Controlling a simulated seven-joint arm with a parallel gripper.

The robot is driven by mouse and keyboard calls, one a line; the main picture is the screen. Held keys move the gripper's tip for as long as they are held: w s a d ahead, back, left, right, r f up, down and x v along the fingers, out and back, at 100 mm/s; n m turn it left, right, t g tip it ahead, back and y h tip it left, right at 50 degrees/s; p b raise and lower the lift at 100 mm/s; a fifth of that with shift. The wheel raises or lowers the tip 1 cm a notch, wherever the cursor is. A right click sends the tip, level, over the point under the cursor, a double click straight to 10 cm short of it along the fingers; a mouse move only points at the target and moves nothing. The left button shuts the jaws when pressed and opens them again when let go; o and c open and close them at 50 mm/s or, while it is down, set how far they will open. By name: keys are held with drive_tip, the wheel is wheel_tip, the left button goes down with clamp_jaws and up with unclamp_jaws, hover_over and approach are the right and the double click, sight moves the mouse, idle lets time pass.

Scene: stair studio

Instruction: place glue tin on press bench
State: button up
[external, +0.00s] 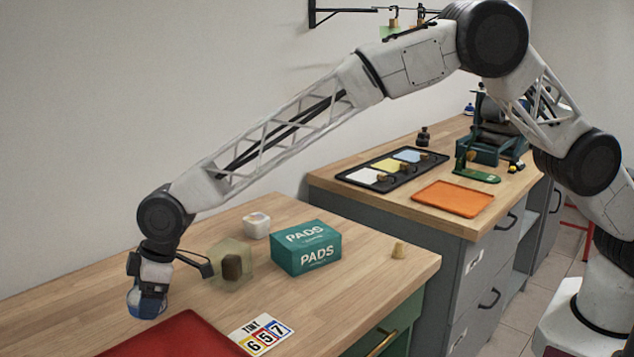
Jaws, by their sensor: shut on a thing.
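My gripper (148,287) is low over the near wooden bench at the left. It is shut on a small blue and white object (148,305), which looks like the glue tin; the fingers hide its upper part and no label is readable. I cannot tell whether its bottom touches the bench. The press bench (385,203) is the grey cabinet with a wooden top at the right, well away from my gripper. A green press (490,147) stands at its far end.
The press bench holds a black tray (350,181), orange mat (452,198) and dark bottle (423,137).

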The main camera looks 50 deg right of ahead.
drive_tip(key=shift+s+d+r, duration=0.15)
drive_tip(key=shift+s+d, duration=0.85)
drive_tip(key=shift+d, duration=0.2)
drive_tip(key=shift+s+d+r, duration=0.2)
drive_tip(key=shift+s+d, duration=0.8)
drive_tip(key=shift+d, duration=0.25)
drive_tip(key=shift+s+d+r, duration=0.15)
drive_tip(key=shift+s+d, duration=0.85)
drive_tip(key=shift+d, duration=0.2)
drive_tip(key=d+r+m+t, duration=0.1)
drive_tip(key=d+r+m, duration=0.1)
drive_tip(key=d+r, duration=0.6)
drive_tip(key=d+r+m+t+h, duration=0.1)
drive_tip(key=d+r+m, duration=0.2)
drive_tip(key=d+r, duration=0.5)
drive_tip(key=d, duration=0.8)
drive_tip(key=shift+w+m, duration=0.25)
drive_tip(key=shift+m, duration=0.05)
drive_tip(key=shift+r, duration=0.1)
